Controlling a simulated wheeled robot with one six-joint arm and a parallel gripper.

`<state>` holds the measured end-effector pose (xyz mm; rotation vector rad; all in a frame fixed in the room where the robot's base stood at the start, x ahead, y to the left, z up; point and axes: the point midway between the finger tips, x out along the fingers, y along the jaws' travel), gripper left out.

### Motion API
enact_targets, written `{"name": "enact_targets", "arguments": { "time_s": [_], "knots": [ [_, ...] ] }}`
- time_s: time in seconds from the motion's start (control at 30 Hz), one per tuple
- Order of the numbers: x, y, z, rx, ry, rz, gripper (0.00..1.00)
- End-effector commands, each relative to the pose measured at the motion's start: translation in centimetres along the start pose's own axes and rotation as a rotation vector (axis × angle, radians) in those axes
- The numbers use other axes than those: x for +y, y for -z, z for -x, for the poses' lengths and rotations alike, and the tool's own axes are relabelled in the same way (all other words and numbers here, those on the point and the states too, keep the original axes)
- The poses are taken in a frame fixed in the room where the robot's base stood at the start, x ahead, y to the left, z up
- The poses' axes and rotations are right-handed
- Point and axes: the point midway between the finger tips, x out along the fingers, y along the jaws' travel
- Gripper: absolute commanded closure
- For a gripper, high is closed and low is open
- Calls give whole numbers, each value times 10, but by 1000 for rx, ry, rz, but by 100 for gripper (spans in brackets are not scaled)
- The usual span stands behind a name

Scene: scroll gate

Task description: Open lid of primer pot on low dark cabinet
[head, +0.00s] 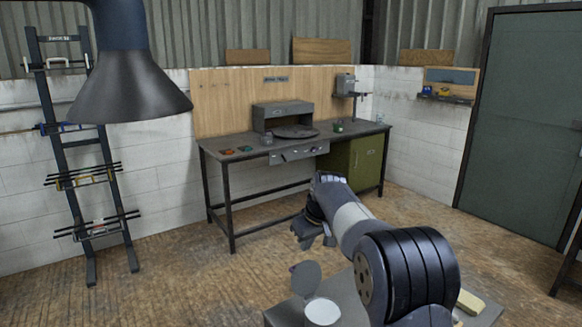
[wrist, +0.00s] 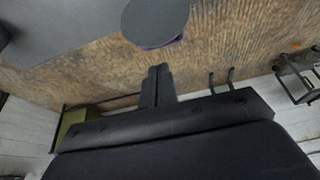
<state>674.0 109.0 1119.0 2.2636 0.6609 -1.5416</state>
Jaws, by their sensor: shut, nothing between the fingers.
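The primer pot (head: 322,313) stands on the low dark cabinet (head: 283,316) at the bottom of the head view, its pale round top showing. Its grey round lid (head: 306,278) stands raised and tilted at the pot's far left side. In the wrist view a grey disc that looks like the lid (wrist: 155,20) is at the top, with a purple bit at its lower edge. My gripper (head: 305,243) is above and beyond the lid, apart from it. Its fingers (wrist: 159,72) are together and empty. My arm hides part of the cabinet top.
A yellowish block (head: 470,302) lies on the cabinet's right side. A workbench (head: 225,146) with a green cupboard (head: 364,165) stands at the back wall. A dark rack (head: 75,160) is at left, a green door (head: 522,130) at right. The floor between is clear.

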Motion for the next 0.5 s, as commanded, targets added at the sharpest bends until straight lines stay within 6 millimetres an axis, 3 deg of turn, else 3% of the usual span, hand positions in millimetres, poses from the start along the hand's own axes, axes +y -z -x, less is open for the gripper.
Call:
{"name": "enact_targets", "arguments": {
  "time_s": [0.3,0.5],
  "knots": [
    [-1,0,-53,-2,2,0,100],
    [0,1,-68,0,0,0,100]
  ]
}}
